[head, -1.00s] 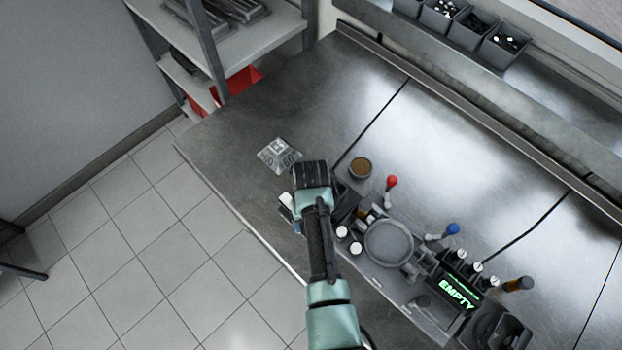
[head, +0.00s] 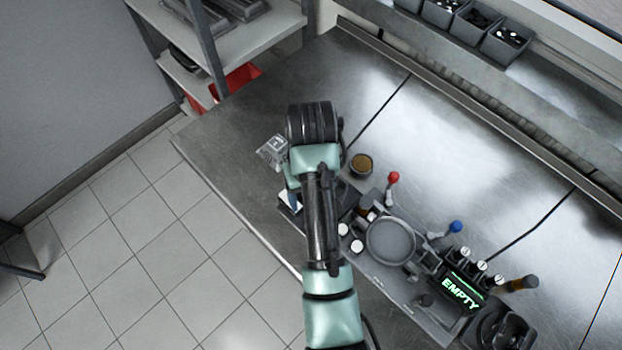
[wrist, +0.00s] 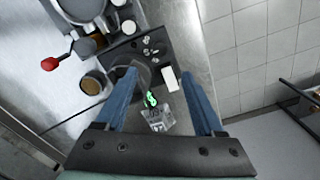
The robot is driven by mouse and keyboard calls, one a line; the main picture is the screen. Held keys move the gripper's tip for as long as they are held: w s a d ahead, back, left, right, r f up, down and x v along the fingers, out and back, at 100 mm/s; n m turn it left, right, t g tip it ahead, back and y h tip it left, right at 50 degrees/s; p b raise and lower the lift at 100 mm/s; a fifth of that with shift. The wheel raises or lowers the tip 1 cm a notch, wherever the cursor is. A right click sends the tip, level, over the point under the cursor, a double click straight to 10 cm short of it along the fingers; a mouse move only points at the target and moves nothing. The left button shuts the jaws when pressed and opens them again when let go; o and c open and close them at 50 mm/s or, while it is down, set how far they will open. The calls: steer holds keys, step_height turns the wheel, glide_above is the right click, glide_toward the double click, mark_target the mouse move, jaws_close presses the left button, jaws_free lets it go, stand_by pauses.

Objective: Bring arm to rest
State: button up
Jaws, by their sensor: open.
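My arm (head: 322,220) reaches up over the left part of the steel workbench in the head view. Its end hides most of my gripper there. In the wrist view my gripper (wrist: 168,100) has its two blue fingers spread wide apart, with nothing held between them. Below and between the fingers lie a small clear and grey piece with a green mark (wrist: 155,118) and a white block (wrist: 169,79) by a dark plate. I cannot tell how high the fingers are above the bench.
A grey fixture with a round dish (head: 391,240), red knob (head: 393,177), blue knob (head: 455,227) and a display reading EMPTY (head: 461,291) stands right of the arm. A brown-topped cup (head: 361,164) is close by. Parts bins (head: 505,45) line the back; shelves (head: 250,35) stand at upper left.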

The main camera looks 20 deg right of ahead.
stand_by(0.4)
steer(key=w+r+t+h+b, duration=0.2)
steer(key=w+r+t, duration=0.4)
steer(key=w+r, duration=0.45)
steer(key=w+a+r+t+b, duration=0.1)
steer(key=w+a+r+t, duration=0.2)
steer(key=r, duration=0.6)
steer(key=w+a+r+t+b, duration=0.1)
steer(key=w+r+t, duration=0.2)
steer(key=r+t, duration=0.35)
steer(key=s+a+r+n+t+b, duration=0.1)
steer(key=s+a+r+t, duration=0.2)
steer(key=r, duration=0.7)
steer(key=s+a+r+t, duration=0.2)
steer(key=r+t, duration=0.1)
steer(key=r, duration=0.6)
steer(key=s+a+r+t+y, duration=0.1)
steer(key=s+r+t, duration=0.2)
steer(key=s+r, duration=0.2)
steer(key=s+a+r+t+y+b, duration=0.1)
steer(key=s+a+r+t, duration=0.1)
steer(key=s+r, duration=0.4)
steer(key=shift+s+a+t, duration=0.25)
steer(key=shift+a+t, duration=0.05)
steer(key=shift+t, duration=0.15)
